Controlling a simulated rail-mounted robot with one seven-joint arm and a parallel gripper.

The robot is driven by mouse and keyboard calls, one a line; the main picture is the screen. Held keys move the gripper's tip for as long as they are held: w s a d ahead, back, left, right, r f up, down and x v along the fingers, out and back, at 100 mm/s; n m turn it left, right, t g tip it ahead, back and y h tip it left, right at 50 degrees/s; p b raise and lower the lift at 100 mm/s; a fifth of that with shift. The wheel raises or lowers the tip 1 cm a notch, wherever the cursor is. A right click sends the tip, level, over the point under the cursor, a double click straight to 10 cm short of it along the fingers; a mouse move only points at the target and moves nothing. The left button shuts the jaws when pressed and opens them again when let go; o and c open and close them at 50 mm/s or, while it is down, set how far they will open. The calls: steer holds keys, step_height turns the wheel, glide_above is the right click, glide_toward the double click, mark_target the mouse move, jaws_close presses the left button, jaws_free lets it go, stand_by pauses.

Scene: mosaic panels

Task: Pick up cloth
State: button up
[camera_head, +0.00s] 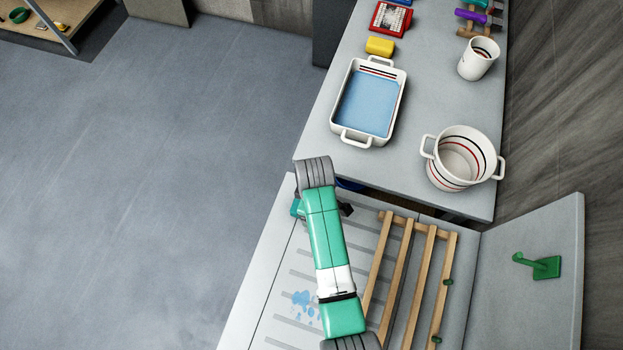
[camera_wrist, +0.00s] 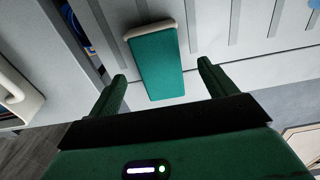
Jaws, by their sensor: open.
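A teal, flat rectangular piece with a pale band along one edge (camera_wrist: 155,55) lies on the grey ribbed surface in the wrist view. It looks like the cloth, though I cannot be sure. My gripper (camera_wrist: 162,72) is open and empty, with its two dark green fingers spread to either side of the piece in the picture. How far above it the fingers are I cannot tell. In the head view my arm hides most of this spot; a small teal patch (camera_head: 296,207) shows left of my wrist and may be the same piece.
A wooden slatted rack (camera_head: 412,262) stands right of my arm. Blue splashes (camera_head: 303,300) mark the ribbed board. Behind are a white dish with blue liquid (camera_head: 396,104), a white pot (camera_head: 437,163), a mug (camera_head: 474,69) and a yellow block (camera_head: 380,46). A green hook (camera_head: 546,267) is on the right panel.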

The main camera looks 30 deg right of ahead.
step_height(320, 180, down, 4)
steer(key=shift+w+f, duration=0.1)
steer(key=shift+w, duration=0.05)
steer(key=c, duration=1)
steer(key=shift+c, duration=0.2)
steer(key=shift+r, duration=0.7)
step_height(320, 180, up, 3)
steer(key=shift+f, duration=0.2)
steer(key=s+a, duration=0.2)
steer(key=s, duration=0.3)
steer(key=s+a, duration=0.2)
steer(key=s, duration=0.2)
steer(key=s+a+r, duration=0.1)
steer(key=s+a, duration=0.1)
steer(key=s, duration=0.3)
steer(key=shift+s+a+p, duration=0.25)
steer(key=shift+s+p, duration=0.05)
steer(key=shift+p, duration=0.1)
